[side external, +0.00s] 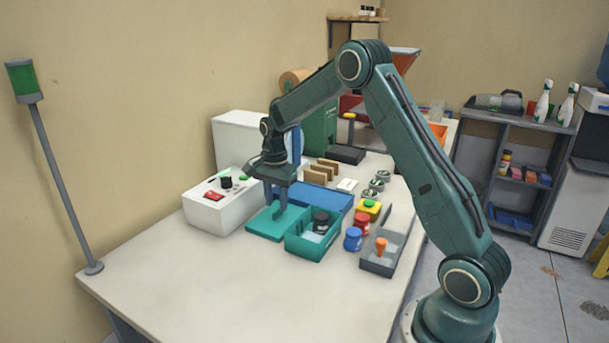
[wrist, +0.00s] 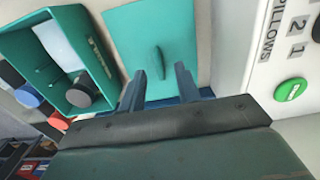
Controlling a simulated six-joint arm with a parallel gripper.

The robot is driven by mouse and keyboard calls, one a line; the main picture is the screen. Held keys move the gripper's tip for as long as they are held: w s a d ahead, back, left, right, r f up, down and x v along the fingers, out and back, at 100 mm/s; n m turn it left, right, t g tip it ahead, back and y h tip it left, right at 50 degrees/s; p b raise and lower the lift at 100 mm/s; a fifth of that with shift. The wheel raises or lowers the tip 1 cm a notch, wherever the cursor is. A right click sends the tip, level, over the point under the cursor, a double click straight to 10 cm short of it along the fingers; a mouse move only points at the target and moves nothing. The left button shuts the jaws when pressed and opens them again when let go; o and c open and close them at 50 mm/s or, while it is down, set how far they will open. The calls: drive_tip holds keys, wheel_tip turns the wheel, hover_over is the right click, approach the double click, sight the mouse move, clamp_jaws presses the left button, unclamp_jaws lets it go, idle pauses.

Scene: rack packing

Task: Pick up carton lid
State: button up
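The carton lid (side external: 263,231) is a flat teal plate lying beside the teal open carton (side external: 305,252). In the wrist view the lid (wrist: 182,30) has a thin raised grip (wrist: 161,62) in its middle. My gripper (side external: 276,204) is above the lid, pointing down. In the wrist view my gripper (wrist: 159,75) is open, its two fingers apart with nothing between them and the raised grip just beyond the tips. The carton (wrist: 18,48) holds a dark round-topped jar (wrist: 80,90). Whether the fingers touch the lid cannot be told.
A white control box (side external: 215,207) with a green button (wrist: 290,90) stands close to the lid's left. A blue tray (side external: 325,198) lies behind the lid and carton. Blue and red jars (side external: 353,239) and a grey bin (side external: 378,265) are right. The front table is clear.

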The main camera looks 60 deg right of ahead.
sight(277, 209)
drive_tip(key=shift+f, duration=1.55)
drive_tip(key=shift+c, duration=0.2)
clamp_jaws()
